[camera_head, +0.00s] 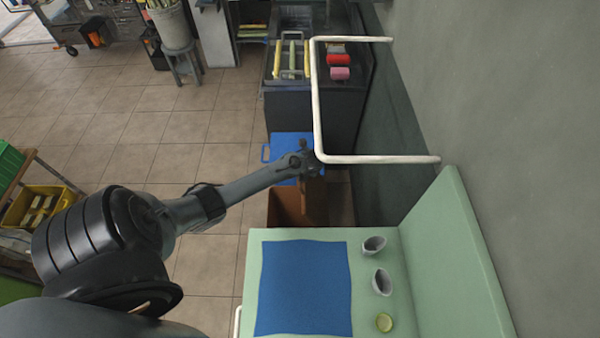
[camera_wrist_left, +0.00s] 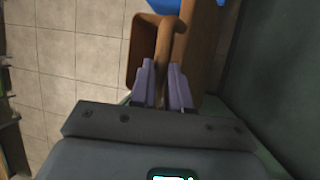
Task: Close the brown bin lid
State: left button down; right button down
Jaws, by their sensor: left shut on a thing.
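The brown bin (camera_head: 287,208) stands on the tiled floor beyond the green counter, with its dark inside partly showing. Its brown lid (camera_head: 315,196) stands raised at the bin's right side. My left gripper (camera_head: 308,166) reaches down over the bin from the left. In the left wrist view, the bin's opening (camera_wrist_left: 147,48) lies left of centre and the brown lid (camera_wrist_left: 203,45) lies to the right. There my left gripper's two purple-grey fingers (camera_wrist_left: 162,88) are shut on a brown edge, which looks like the lid's. The exact contact is partly hidden. My right gripper is not in view.
A blue stool or tray (camera_head: 283,148) is just behind the bin. A white bent rail (camera_head: 317,100) juts from the wall near my left gripper. The green counter (camera_head: 400,322) in front holds a blue mat (camera_head: 305,290), two grey cups and a lime. Floor left of the bin is clear.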

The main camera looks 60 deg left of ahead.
pick_arm(q)
jog(key=shift+s+a+f+p, duration=0.1)
jog(key=shift+s+a+p, duration=0.1)
jog(key=shift+s+p, duration=0.15)
jog(key=s+a+f+t+h+b, duration=0.1)
jog(key=s+a+f+b, duration=0.1)
jog(key=s+f, duration=0.5)
jog(key=s+a+f+t+h+b, duration=0.1)
jog(key=s+a+f+t+b, duration=0.1)
jog(key=s+a+f, duration=0.3)
notch_tip(320, 180, down, 2)
jog(key=shift+s+a+n+t+b, duration=0.35)
jog(key=shift+s+b, duration=0.2)
jog(key=shift+s, duration=0.7)
